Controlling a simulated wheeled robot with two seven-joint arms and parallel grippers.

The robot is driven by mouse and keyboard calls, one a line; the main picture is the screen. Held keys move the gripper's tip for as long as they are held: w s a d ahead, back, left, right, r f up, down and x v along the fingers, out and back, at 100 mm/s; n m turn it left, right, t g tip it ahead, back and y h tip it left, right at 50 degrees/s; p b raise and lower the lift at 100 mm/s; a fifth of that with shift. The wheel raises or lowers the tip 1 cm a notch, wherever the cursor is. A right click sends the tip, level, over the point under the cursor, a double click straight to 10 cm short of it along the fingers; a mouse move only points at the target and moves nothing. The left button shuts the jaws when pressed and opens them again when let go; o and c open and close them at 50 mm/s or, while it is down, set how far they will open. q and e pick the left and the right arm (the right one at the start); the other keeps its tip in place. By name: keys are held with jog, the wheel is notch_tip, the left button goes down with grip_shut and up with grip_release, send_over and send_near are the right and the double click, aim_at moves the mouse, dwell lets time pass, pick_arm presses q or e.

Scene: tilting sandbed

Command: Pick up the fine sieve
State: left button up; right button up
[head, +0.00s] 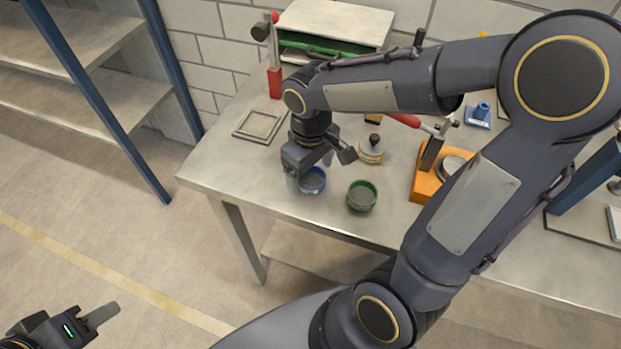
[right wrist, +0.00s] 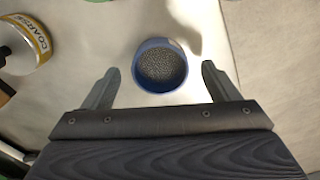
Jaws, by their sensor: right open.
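A round blue sieve (head: 313,181) with a grey mesh lies on the bench near its front edge. In the right wrist view the blue sieve (right wrist: 160,68) sits between the fingertips, with a gap on both sides. A green sieve (head: 362,196) lies to its right; I see no label on either ring. My right gripper (head: 321,170) is open and empty, just above the blue sieve, and it also shows in the right wrist view (right wrist: 160,72). My left gripper (head: 101,315) hangs over the floor, far from the bench; its finger gap does not show.
A can labelled COARSE (right wrist: 22,45) stands beside the sieves. An orange block device (head: 428,183) is to the right. A square frame (head: 260,124) lies at the left of the bench (head: 215,165). A shelf rack (head: 110,90) stands at the left.

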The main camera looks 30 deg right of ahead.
jog(key=shift+s+f, duration=0.1)
jog(key=shift+f, duration=0.6)
jog(key=c, duration=1.1)
jog(key=shift+r, duration=0.1)
